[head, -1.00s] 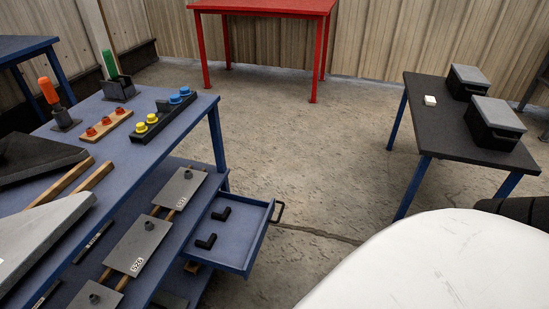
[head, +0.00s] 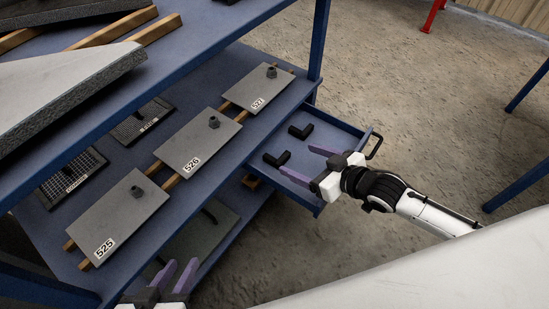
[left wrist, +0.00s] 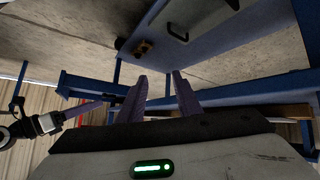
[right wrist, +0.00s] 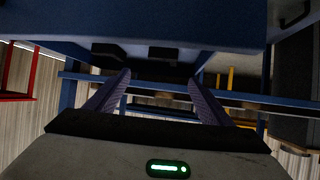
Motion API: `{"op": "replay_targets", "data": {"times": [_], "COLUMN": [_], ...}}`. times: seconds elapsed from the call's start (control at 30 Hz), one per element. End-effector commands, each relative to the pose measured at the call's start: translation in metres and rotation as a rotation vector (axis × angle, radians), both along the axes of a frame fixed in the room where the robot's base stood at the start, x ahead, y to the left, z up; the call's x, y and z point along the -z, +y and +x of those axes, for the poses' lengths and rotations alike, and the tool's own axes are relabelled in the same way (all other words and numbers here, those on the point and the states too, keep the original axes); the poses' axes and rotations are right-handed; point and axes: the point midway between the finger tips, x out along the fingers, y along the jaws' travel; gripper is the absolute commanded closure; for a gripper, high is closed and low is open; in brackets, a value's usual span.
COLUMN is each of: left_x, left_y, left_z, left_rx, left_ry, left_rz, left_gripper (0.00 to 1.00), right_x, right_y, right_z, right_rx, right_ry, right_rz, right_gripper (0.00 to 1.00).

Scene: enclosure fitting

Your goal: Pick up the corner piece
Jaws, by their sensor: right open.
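Two black L-shaped corner pieces lie apart in the open blue drawer in the head view, one farther back (head: 301,131) and one nearer (head: 278,159). My right gripper (head: 309,164) is open and empty over the drawer's right side, just right of the nearer piece. Its spread purple fingers also show in the right wrist view (right wrist: 160,73), with two dark shapes beyond them, too dim to identify surely. My left gripper (head: 180,264) is at the bottom of the head view, open and empty, below the shelf plates. It also shows in the left wrist view (left wrist: 159,75).
The drawer (head: 345,142) is pulled out, with a dark handle (head: 374,146). Grey plates marked 525 (head: 125,215), 526 (head: 200,140) and 527 (head: 257,88) lie on wooden strips on the blue shelf. A table leg (head: 319,45) stands behind the drawer.

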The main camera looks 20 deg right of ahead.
Motion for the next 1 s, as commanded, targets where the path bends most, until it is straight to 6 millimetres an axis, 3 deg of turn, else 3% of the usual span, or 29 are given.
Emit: {"op": "replay_targets", "data": {"times": [0.2, 0.7, 1.0], "left_x": [0.011, 0.030, 0.029], "left_y": [-0.008, -0.024, -0.025], "left_z": [0.006, 0.012, 0.012], "left_rx": [0.034, 0.117, 0.126], "left_ry": [0.031, 0.106, 0.114], "left_rz": [0.002, 0.015, 0.016], "left_gripper": [0.69, 0.69, 0.69], "right_x": [0.017, 0.050, 0.050], "right_y": [0.014, 0.038, 0.040], "right_z": [0.027, 0.065, 0.068], "right_rx": [0.000, 0.000, 0.000], "right_ry": [-0.001, -0.002, 0.000], "right_rz": [0.000, 0.000, -0.001], "right_gripper": [0.25, 0.25, 0.25]}}
